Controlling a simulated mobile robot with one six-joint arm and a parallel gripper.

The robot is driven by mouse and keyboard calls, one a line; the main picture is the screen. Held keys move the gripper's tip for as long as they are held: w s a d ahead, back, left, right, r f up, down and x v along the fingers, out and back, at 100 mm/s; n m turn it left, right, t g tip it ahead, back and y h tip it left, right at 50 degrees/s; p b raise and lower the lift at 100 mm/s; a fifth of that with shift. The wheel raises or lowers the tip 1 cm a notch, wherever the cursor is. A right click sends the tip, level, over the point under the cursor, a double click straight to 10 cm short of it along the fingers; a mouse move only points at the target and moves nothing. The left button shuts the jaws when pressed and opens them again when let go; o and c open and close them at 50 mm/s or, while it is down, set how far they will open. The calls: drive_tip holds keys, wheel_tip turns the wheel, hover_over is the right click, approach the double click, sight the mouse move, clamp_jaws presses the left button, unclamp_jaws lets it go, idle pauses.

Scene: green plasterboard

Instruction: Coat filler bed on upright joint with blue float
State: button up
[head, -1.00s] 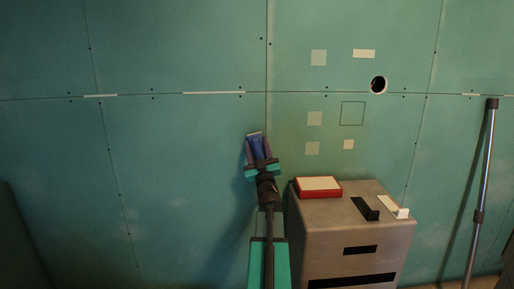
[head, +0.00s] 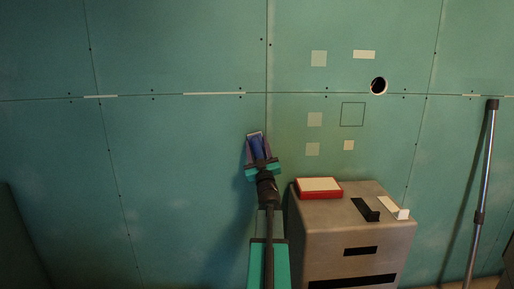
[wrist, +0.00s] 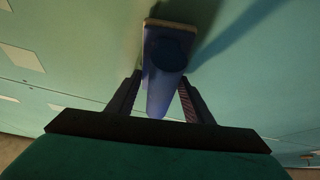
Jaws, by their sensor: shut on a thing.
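The blue float (head: 257,147) is held up in front of the green wall, a little below the horizontal seam. My gripper (head: 262,163) is shut on it from below. In the wrist view the float (wrist: 165,60) stands between the two dark fingers of my gripper (wrist: 160,100), with a pale edge at its far end. The upright joint (head: 267,50) runs down the wall just right of the float and crosses the horizontal seam. I cannot tell whether the float touches the wall. No filler bed can be made out on the upright joint.
A grey cabinet (head: 350,225) stands at the lower right, bearing a red-rimmed tray (head: 319,195) with a pale top, a black piece (head: 365,209) and a white-ended piece (head: 395,208). A metal pole (head: 485,175) leans at the far right. The wall left of the float is clear.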

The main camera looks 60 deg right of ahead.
drive_tip(key=shift+w+d, duration=0.2)
drive_tip(key=shift+d, duration=0.1)
drive_tip(key=shift+s, duration=0.1)
drive_tip(key=shift+s+d+p, duration=0.35)
drive_tip(key=shift+s+d, duration=0.1)
drive_tip(key=shift+s, duration=0.25)
drive_tip(key=shift+s+d+p, duration=0.35)
drive_tip(key=shift+s+d, duration=0.1)
drive_tip(key=shift+s, duration=0.25)
drive_tip(key=shift+s+d, duration=0.1)
drive_tip(key=shift+s+d+p, duration=0.65)
drive_tip(key=shift+s+d, duration=0.35)
drive_tip(key=shift+s, duration=0.3)
drive_tip(key=shift+r, duration=0.15)
drive_tip(key=shift+w+d+r+p, duration=0.1)
drive_tip(key=shift+r+p, duration=0.75)
drive_tip(key=shift+r, duration=0.45)
drive_tip(key=shift+c, duration=0.4)
